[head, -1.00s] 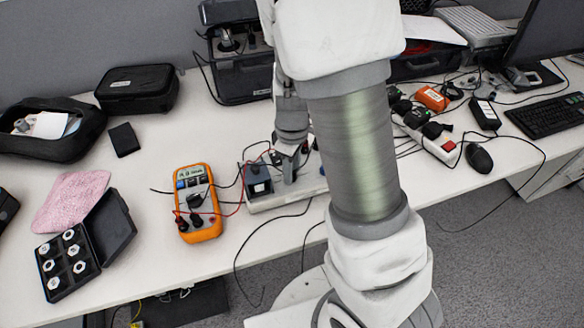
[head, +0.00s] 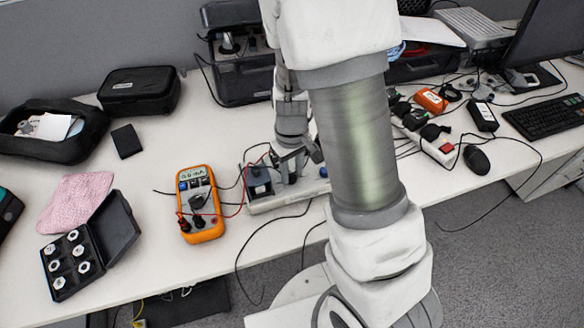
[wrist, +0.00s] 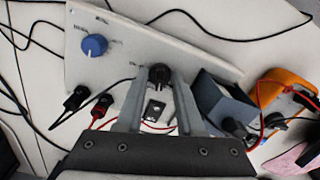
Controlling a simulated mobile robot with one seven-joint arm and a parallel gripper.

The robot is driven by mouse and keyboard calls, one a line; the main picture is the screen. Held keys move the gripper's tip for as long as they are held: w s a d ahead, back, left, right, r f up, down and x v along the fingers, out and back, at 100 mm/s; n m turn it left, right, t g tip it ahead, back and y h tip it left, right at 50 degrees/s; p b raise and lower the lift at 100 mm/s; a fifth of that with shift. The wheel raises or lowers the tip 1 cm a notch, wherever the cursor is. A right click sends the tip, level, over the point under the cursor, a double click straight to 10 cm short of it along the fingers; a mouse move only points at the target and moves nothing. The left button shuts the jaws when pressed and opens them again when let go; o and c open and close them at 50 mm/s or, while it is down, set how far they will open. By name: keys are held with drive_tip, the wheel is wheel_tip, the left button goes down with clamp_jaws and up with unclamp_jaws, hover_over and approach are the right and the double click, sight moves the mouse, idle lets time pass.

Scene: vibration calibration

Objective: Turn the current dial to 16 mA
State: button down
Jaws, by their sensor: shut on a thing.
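A white control panel (wrist: 115,62) fills the middle of the wrist view and shows partly in the head view (head: 262,206). A blue knob (wrist: 94,45) sits at its left, apart from my gripper. A black dial (wrist: 160,75) sits between my gripper's fingertips (wrist: 158,80), and the fingers are shut on it. In the head view my gripper (head: 289,172) reaches down to the panel; the dial itself cannot be made out there. The orange multimeter (head: 200,225) lies left of the panel with its display lit; the small digits look like 0.0 mA, but I cannot be sure.
Black (wrist: 76,98) and red (wrist: 101,107) plugs enter the panel. A dark grey box (wrist: 222,100) stands beside my right finger. Cables run over the table. An open case of hex pieces (head: 72,262) and a pink cloth (head: 75,203) lie left.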

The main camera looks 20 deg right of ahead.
sight(290, 176)
drive_tip(key=m+p, duration=0.2)
drive_tip(key=m, duration=0.4)
drive_tip(key=shift+a+r, duration=0.1)
drive_tip(key=m+p, duration=0.2)
drive_tip(key=m, duration=0.4)
drive_tip(key=shift+w, duration=0.1)
drive_tip(key=shift+p, duration=0.3)
drive_tip(key=c, duration=0.6)
unclamp_jaws()
drive_tip(key=shift+o, duration=0.2)
wheel_tip(290, 176, up, 17)
drive_tip(key=p, duration=0.4)
drive_tip(key=shift+r+p, duration=0.15)
drive_tip(key=shift+p, duration=0.25)
